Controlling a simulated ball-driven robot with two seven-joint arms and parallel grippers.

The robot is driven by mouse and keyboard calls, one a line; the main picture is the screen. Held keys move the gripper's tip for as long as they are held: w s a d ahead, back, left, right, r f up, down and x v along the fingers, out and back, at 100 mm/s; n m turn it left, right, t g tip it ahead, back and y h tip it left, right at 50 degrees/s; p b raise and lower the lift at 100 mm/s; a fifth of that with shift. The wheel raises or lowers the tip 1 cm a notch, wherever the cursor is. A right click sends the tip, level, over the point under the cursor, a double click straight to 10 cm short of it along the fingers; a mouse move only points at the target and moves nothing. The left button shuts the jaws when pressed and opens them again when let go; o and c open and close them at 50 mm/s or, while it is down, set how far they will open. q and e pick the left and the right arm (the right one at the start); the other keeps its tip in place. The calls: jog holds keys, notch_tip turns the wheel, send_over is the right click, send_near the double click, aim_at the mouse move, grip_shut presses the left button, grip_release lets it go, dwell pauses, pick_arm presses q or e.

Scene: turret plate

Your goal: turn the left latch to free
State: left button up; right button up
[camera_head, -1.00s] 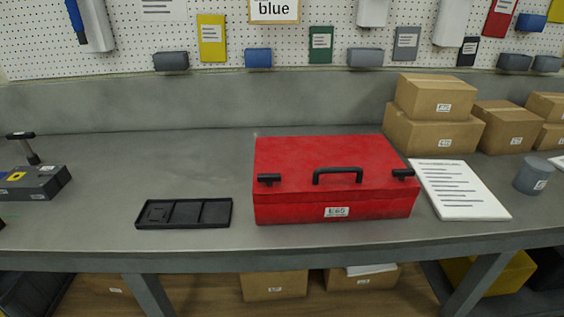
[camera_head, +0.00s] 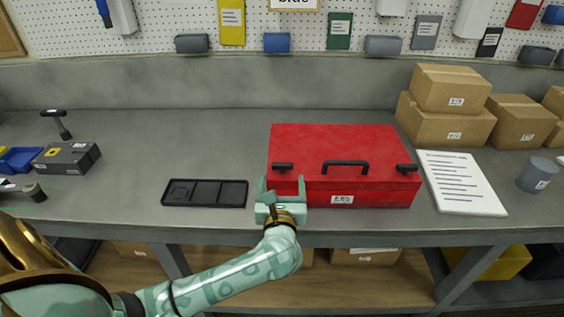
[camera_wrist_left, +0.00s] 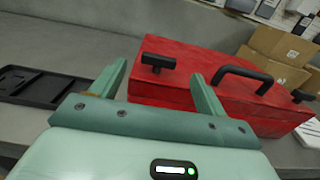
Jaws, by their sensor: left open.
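A red toolbox (camera_head: 345,145) with a label on its front stands shut on the grey workbench. Its left latch (camera_head: 282,167) is a black T-shaped knob whose bar lies about level across the picture. It also shows in the left wrist view (camera_wrist_left: 158,62). A black carry handle (camera_head: 345,163) and a right latch (camera_head: 407,168) sit farther right. My left gripper (camera_head: 283,186) is open and empty in front of the box's left end, just short of the left latch. In the left wrist view the latch shows between and beyond the fingertips (camera_wrist_left: 158,72). My right gripper is not in view.
A black tray (camera_head: 204,193) lies left of the toolbox. White sheets (camera_head: 460,183) and a grey cylinder (camera_head: 536,174) are to the right, with cardboard boxes (camera_head: 444,122) behind. A dark grey case (camera_head: 68,158) is at far left. The bench behind the tray is clear.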

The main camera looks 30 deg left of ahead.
aim_at(282, 164)
pick_arm(q)
jog(key=x, duration=0.8)
jog(key=shift+d, duration=0.1)
jog(key=c, duration=1)
